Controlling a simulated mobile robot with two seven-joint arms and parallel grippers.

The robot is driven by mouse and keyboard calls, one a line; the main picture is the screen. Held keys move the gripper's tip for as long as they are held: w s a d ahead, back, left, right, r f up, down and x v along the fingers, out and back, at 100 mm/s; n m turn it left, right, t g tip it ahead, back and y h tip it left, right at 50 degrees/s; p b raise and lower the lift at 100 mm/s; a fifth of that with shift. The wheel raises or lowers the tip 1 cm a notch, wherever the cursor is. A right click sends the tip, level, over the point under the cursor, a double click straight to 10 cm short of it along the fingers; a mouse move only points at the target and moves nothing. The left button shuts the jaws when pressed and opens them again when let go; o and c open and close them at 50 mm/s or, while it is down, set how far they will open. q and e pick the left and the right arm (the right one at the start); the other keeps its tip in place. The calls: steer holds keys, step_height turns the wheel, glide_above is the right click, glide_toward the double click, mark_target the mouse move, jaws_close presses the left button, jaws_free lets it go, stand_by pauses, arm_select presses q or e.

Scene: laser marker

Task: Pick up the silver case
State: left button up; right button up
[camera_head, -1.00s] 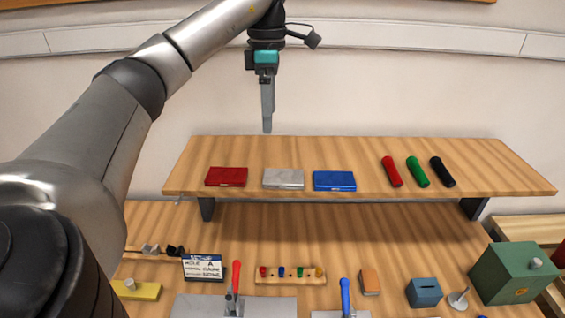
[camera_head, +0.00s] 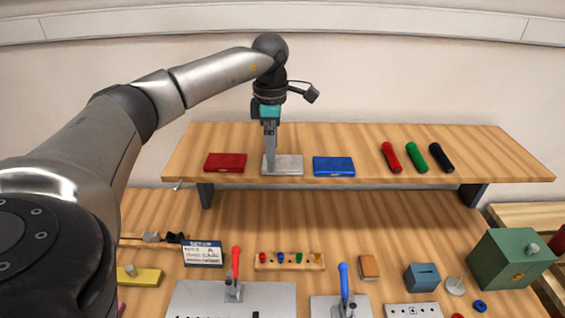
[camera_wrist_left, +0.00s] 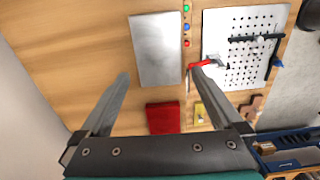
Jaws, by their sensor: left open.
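The silver case (camera_head: 288,165) lies flat on the raised wooden shelf, between a red case (camera_head: 226,162) and a blue case (camera_head: 333,167). My left gripper (camera_head: 270,162) points down at the left part of the silver case, and its fingers hide some of it. In the left wrist view the silver case (camera_wrist_left: 157,48) lies just beyond the open fingertips (camera_wrist_left: 160,75), roughly centred between them. Nothing is held. Whether the fingertips touch the case or the shelf cannot be told. My right gripper is not in view.
The red case shows close by in the wrist view (camera_wrist_left: 163,118). Red, green (camera_head: 415,157) and black cylinders lie on the shelf's right part. Below, the bench holds a peg block (camera_head: 290,266), clamps on plates and a green box (camera_head: 508,262). Bare shelf lies behind the cases.

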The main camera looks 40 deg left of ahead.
arm_select(q)
step_height(320, 180, down, 2)
steer(key=shift+f, duration=0.1)
steer(key=c, duration=1.3)
